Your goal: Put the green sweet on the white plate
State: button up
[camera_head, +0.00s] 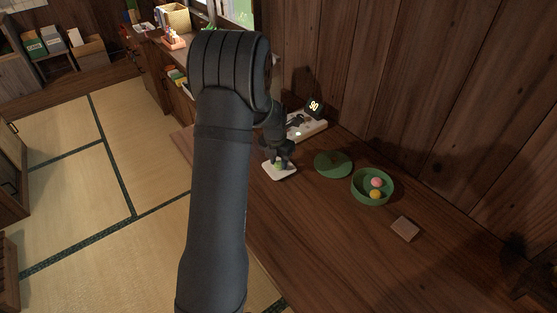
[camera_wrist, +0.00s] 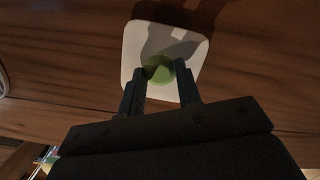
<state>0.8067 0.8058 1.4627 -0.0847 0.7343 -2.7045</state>
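The white plate (camera_head: 283,175) is a small square with rounded corners on the dark wooden table; it fills the upper middle of the wrist view (camera_wrist: 134,45). The green sweet (camera_wrist: 159,74) is over the middle of the plate in the wrist view, between my two fingertips. My gripper (camera_wrist: 164,70) points down at the plate and its fingers look closed against the sweet's two sides. In the head view my gripper (camera_head: 281,162) partly hides the sweet. I cannot tell whether the sweet touches the plate.
A green round bowl (camera_head: 361,194) holds a pink sweet (camera_head: 376,182) and a yellow-orange one (camera_head: 375,194). A green lid (camera_head: 333,164) lies beside it. A brown block (camera_head: 405,229) is nearer the front.

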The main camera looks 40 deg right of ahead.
aim_at(280, 162)
jog(key=o, duration=0.4)
jog(key=shift+o, duration=0.2)
notch_tip(280, 162, up, 12)
jog(key=a, duration=0.1)
jog(key=shift+s+a, duration=0.3)
jog(key=shift+a, duration=0.05)
jog(key=f, duration=0.4)
jog(key=d+f, duration=0.1)
jog(key=f, duration=0.7)
jog(key=shift+w+d, duration=0.3)
jog(key=shift+d, duration=0.05)
notch_tip(280, 162, up, 2)
jog(key=shift+r, duration=0.85)
